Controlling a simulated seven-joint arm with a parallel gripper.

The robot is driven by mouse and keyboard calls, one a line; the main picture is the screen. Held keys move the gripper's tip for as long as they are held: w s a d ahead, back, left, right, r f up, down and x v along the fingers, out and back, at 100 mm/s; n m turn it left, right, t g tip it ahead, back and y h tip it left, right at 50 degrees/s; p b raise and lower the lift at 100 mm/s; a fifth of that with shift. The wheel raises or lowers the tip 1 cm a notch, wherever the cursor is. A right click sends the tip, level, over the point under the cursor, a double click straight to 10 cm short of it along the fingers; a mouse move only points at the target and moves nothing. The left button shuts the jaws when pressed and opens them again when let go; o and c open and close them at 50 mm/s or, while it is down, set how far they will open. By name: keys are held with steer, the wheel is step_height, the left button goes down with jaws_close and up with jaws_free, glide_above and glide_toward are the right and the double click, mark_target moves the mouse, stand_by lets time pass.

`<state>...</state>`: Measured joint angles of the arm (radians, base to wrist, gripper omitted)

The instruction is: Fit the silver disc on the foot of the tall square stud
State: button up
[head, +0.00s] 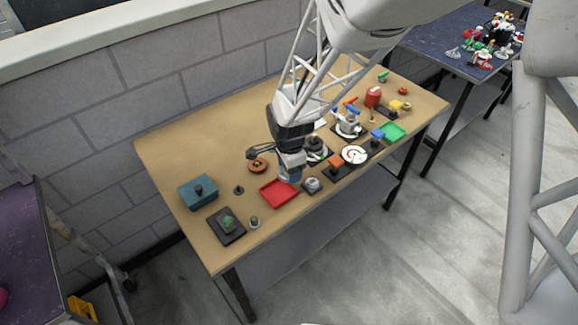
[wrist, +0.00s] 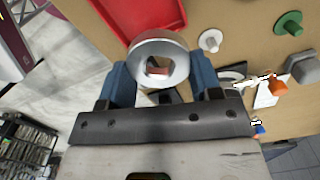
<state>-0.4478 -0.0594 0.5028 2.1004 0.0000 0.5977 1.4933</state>
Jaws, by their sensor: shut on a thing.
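The silver disc (wrist: 144,50) is a thick ring with a central hole. In the wrist view it sits between the two blue fingers of my gripper (wrist: 158,78), which is shut on it. In the head view my gripper (head: 289,176) is low over the table, beside the red tray, and hides the disc. I cannot tell for certain which piece is the tall square stud. A small grey piece on a dark square base (head: 312,185) stands just right of my gripper, near the front edge.
The red tray (head: 267,198) lies close beside my gripper. A blue box (head: 198,191) and a black plate with a green piece (head: 228,225) are at the left. Several small parts crowd the right side. The table's back left (head: 190,140) is clear.

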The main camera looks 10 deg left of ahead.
stand_by(0.5)
step_height(320, 180, up, 8)
glide_above(316, 135)
steer(key=shift+s+a+n, duration=0.15)
steer(key=shift+a+n, duration=0.15)
steer(key=shift+w+d+r, duration=0.3)
steer(key=shift+w+r, duration=0.05)
steer(key=shift+w, duration=0.1)
steer(key=shift+f, duration=0.2)
steer(key=shift+f, duration=2.3)
steer(key=shift+f, duration=2)
stand_by(1.2)
